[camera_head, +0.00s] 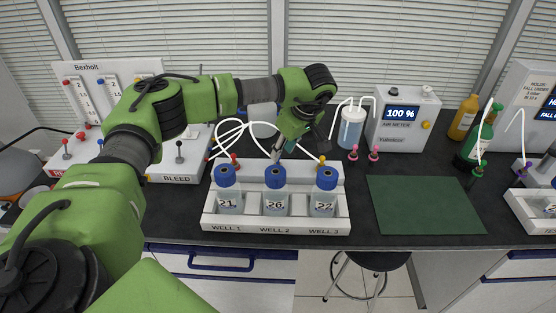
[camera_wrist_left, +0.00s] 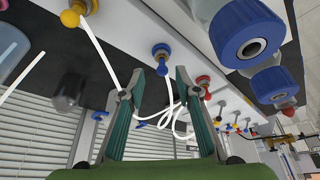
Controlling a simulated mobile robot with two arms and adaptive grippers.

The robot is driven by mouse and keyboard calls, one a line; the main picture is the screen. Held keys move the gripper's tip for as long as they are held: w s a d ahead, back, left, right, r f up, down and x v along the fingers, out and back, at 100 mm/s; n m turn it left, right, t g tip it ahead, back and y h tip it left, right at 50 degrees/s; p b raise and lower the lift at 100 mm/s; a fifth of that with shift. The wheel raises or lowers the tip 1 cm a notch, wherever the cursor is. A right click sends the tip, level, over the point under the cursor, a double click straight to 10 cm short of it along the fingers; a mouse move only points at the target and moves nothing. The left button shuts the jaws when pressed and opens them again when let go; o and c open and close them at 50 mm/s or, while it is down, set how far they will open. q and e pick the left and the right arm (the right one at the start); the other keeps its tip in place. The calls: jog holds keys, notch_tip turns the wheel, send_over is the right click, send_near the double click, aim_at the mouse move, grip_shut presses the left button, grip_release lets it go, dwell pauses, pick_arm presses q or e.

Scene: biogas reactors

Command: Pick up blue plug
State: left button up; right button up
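In the left wrist view a small blue plug (camera_wrist_left: 160,48) with an orange-yellow end sits on the white well rack (camera_wrist_left: 240,108), between a yellow plug (camera_wrist_left: 70,18) and a red plug (camera_wrist_left: 204,82). My left gripper (camera_wrist_left: 153,82) is open and empty. Its fingertips are close to the blue plug, which shows just beyond the gap between them. In the head view the left gripper (camera_head: 284,149) points down behind the middle bottle and hides the blue plug. The red plug (camera_head: 235,160) and yellow plug (camera_head: 323,159) show on either side. My right gripper is not in view.
Bottles with blue caps (camera_head: 275,174) stand in the rack, close to the gripper. White tubes (camera_head: 240,132) loop behind it. The BLEED panel (camera_head: 178,178) stands left. The air meter (camera_head: 402,120) and a clear bottle (camera_head: 351,130) stand right. The green mat (camera_head: 425,205) is empty.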

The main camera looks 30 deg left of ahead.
pick_arm(q)
jog(key=p+x, duration=0.1)
jog(key=x, duration=0.2)
jog(key=shift+s+a+f, duration=0.15)
jog(key=shift+s+f, duration=0.05)
jog(key=shift+f, duration=0.05)
jog(key=shift+w+a+f, duration=0.1)
jog(key=shift+f, duration=0.15)
grip_shut()
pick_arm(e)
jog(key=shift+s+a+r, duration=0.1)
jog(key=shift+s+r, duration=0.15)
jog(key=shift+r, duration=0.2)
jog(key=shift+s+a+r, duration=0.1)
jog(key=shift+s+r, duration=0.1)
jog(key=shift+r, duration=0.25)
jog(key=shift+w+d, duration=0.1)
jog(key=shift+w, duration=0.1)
